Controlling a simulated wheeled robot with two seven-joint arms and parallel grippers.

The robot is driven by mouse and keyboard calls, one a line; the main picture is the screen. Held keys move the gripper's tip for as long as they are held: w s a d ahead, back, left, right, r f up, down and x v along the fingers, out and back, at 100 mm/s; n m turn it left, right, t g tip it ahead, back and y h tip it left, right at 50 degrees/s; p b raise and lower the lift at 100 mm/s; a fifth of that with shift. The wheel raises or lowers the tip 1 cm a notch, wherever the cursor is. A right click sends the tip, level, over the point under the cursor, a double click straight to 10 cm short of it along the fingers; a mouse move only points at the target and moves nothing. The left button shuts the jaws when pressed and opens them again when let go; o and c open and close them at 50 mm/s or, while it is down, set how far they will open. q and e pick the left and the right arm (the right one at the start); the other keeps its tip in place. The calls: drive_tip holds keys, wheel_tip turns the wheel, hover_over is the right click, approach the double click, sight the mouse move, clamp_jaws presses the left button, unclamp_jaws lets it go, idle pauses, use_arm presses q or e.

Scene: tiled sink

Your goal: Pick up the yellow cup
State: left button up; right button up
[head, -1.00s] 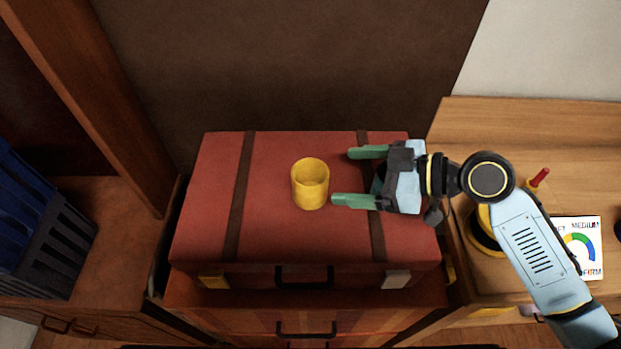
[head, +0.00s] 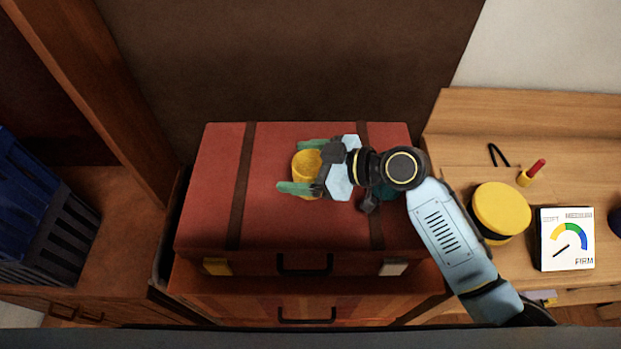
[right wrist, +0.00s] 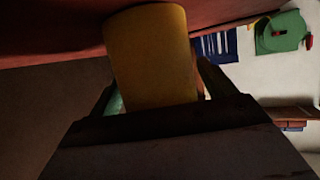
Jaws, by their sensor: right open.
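The yellow cup (head: 305,163) stands upright on the red suitcase (head: 210,210) in the head view. My right gripper (head: 296,167) has come in from the right, with its green fingers on either side of the cup. The gripper is open, and its near finger reaches past the cup's left side. The gripper body hides part of the cup's right side. In the right wrist view the cup (right wrist: 152,55) fills the space between the fingers; whether they touch it I cannot tell. My left gripper is not in view.
A dark blue crate (head: 45,230) stands at the left. On the wooden desk at the right are a round yellow-topped object (head: 501,209), a dial card (head: 566,240) and a small red-and-yellow item (head: 532,173). The suitcase top left of the cup is clear.

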drive_tip(key=c, duration=1.1)
